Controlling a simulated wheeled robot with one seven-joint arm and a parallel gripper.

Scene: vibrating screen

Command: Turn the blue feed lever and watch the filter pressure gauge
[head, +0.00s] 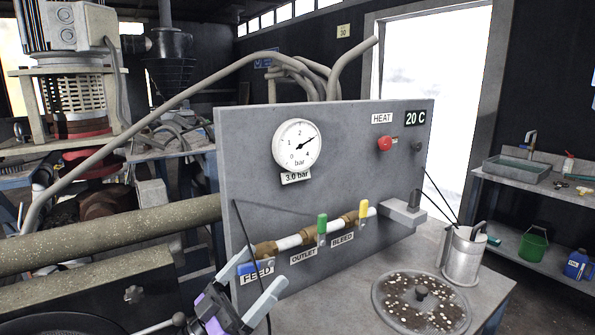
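The blue feed lever (246,267) is on the pipe at the lower left of the grey panel, by the FEED label (260,274). It lies roughly along the pipe and is partly hidden by my gripper. My gripper (264,268) has its two pale fingers apart, one at the lever's left and one below right of it. I cannot tell whether either finger touches the lever. The round white pressure gauge (296,145) is at the panel's upper left. Its needle points up and right, and the plate below it (296,177) reads 3.0 bar.
The green outlet lever (322,224) and yellow bleed lever (363,209) stand upright on the same pipe, right of the feed lever. A round perforated plate (460,318) and metal jug (461,257) stand on the bench.

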